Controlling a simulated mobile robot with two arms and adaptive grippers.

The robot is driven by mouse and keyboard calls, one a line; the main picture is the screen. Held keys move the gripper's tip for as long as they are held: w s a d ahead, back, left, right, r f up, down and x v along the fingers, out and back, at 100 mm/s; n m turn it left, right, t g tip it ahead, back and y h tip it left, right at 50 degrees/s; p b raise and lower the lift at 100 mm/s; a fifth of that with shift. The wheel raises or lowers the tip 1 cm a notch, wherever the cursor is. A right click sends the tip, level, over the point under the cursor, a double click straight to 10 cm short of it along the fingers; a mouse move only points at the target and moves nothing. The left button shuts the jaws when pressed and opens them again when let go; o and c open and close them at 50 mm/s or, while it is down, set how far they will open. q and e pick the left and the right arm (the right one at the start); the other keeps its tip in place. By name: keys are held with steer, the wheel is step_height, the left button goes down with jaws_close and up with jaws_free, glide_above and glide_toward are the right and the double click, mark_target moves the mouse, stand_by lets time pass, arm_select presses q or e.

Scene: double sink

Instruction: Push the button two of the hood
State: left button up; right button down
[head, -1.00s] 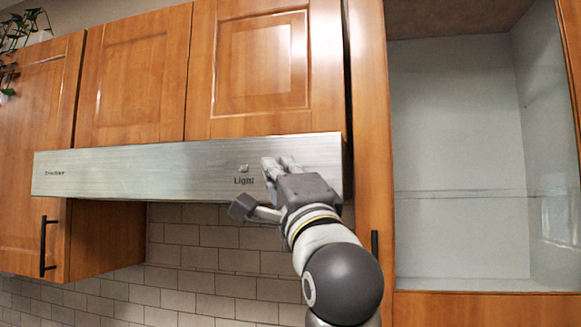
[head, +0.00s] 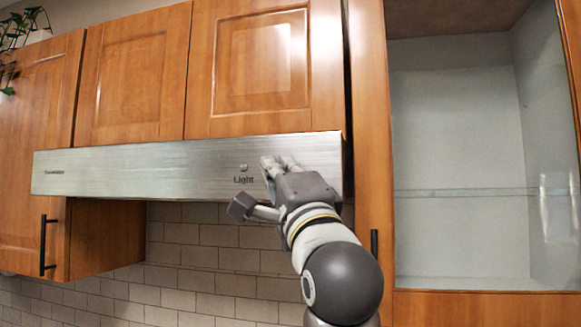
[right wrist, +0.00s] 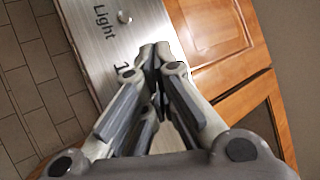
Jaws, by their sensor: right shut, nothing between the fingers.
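The hood (head: 130,170) is a long brushed-metal panel under the wooden cabinets. Its small round Light button (head: 243,167) sits above the label "Light", and it also shows at the top of the right wrist view (right wrist: 124,17). My right gripper (head: 277,163) is shut and empty, with its fingertips at the hood's front to the right of the Light button. In the right wrist view the closed fingertips (right wrist: 155,50) lie over the panel beside a printed "1" (right wrist: 124,70). The gripper hides the hood's other buttons, including button two. I cannot tell whether the tips touch the panel. My left gripper is out of view.
Closed wooden cabinet doors (head: 130,75) are above the hood. A tiled wall (head: 200,255) is below it. A glass-fronted cabinet (head: 460,140) stands to the right, and a dark door handle (head: 375,248) is close to my right arm. The space left of the gripper is clear.

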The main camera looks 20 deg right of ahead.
steer(key=shift+s+a, duration=0.2)
steer(key=shift+s, duration=0.1)
steer(key=shift+s+a+b, duration=0.1)
steer(key=shift+s+a, duration=0.45)
steer(key=shift+s, duration=0.3)
steer(key=shift+s+a+b, duration=0.15)
steer(key=shift+s+a, duration=0.4)
steer(key=shift+s, duration=0.25)
steer(key=shift+s+a+b, duration=0.1)
steer(key=shift+s+a, duration=0.45)
steer(key=shift+s, duration=0.3)
